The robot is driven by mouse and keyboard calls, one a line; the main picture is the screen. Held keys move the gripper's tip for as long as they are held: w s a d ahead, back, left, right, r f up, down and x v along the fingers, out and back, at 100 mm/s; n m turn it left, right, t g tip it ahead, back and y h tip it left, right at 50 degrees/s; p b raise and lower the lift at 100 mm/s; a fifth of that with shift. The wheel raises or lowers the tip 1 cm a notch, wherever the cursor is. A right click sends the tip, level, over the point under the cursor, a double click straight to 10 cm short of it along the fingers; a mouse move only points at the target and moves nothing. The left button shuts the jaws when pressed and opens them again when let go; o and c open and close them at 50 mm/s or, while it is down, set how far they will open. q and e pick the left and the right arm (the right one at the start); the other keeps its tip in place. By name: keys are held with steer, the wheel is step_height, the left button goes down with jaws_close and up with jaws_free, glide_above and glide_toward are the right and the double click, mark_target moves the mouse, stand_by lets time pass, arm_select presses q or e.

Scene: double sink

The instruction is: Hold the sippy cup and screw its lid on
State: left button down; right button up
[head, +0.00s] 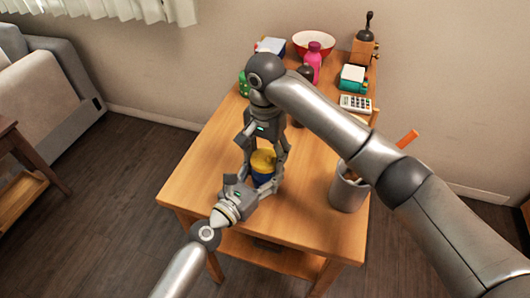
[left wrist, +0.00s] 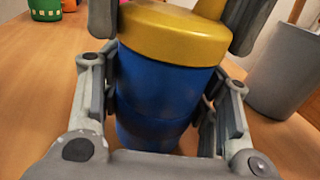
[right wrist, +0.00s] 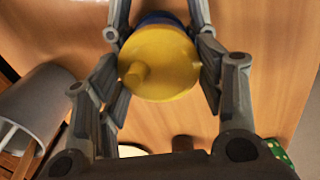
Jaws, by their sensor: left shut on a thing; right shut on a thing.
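The sippy cup has a blue body (left wrist: 160,95), which stands upright on the wooden table; its yellow lid (left wrist: 170,35) rests on top, with no clear gap showing. In the head view the lid (head: 263,161) is above the blue body (head: 264,180). My left gripper (left wrist: 160,80) is shut on the blue body from the sides. My right gripper (right wrist: 163,75) reaches down from above and is shut on the lid's rim. The lid's spout (right wrist: 136,75) points up between its fingers. How far the lid is threaded is hidden.
At the back are a red-rimmed bowl (head: 314,42), pink bottle (head: 313,62), grinder (head: 363,50), teal-and-white box (head: 352,78) and calculator (head: 355,103). The table's left front is clear.

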steer(key=m, duration=0.5)
steer(key=shift+s, duration=0.1)
steer(key=m, duration=0.4)
steer(key=shift+d+m, duration=0.1)
steer(key=shift+m, duration=0.3)
steer(key=m, duration=0.4)
steer(key=shift+s+m, duration=0.1)
steer(key=shift+m, duration=0.2)
steer(key=m, duration=0.4)
steer(key=o, duration=0.8)
steer(key=shift+c, duration=0.5)
